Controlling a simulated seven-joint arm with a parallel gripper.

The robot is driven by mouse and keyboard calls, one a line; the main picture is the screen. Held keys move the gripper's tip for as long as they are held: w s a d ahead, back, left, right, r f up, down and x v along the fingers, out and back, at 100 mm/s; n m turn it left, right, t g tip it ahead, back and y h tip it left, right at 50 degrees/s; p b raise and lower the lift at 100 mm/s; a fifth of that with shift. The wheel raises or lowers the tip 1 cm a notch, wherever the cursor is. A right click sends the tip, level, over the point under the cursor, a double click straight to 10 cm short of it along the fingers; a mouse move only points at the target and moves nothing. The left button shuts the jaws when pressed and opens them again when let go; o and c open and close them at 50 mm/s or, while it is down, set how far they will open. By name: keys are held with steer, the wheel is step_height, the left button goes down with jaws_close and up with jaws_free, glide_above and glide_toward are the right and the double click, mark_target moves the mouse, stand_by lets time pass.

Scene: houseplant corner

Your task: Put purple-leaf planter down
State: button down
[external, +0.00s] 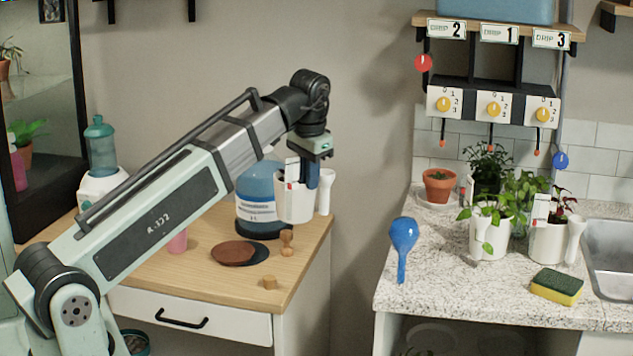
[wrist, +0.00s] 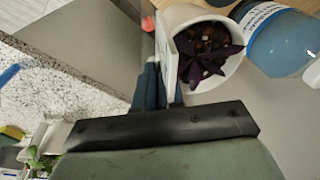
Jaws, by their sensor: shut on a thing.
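The purple-leaf planter is a white pot with dark purple leaves and brown pebbles, seen from above in the wrist view (wrist: 222,76). In the external view the white planter (external: 293,202) hangs upright below my wrist, in front of the blue jug. My gripper (external: 313,178) is shut on the planter's wall; its blue fingers also show in the wrist view (wrist: 165,88). The planter appears above the wooden cabinet top (external: 225,283) near its right edge. Its leaves are hidden in the external view.
A gap separates cabinet and counter.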

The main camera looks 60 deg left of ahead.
steer(key=s+a+r+n, duration=0.1)
steer(key=s+a+r, duration=0.35)
steer(key=a, duration=0.45)
steer(key=s+a+r+n, duration=0.1)
steer(key=s+a+r, duration=0.35)
steer(key=a, duration=0.45)
steer(key=s+a+r+n, duration=0.1)
steer(key=s+a+r, duration=0.4)
steer(key=a, duration=0.4)
steer(key=a+f+n+g, duration=0.1)
steer(key=a+f+n, duration=0.5)
steer(key=a+f, duration=1.35)
step_height(320, 180, down, 8)
steer(key=shift+w+f, duration=0.25)
steer(key=shift+w, duration=0.05)
steer(key=shift+f, duration=0.15)
steer(key=c, duration=1.3)
jaws_free()
steer(key=shift+o, duration=0.2)
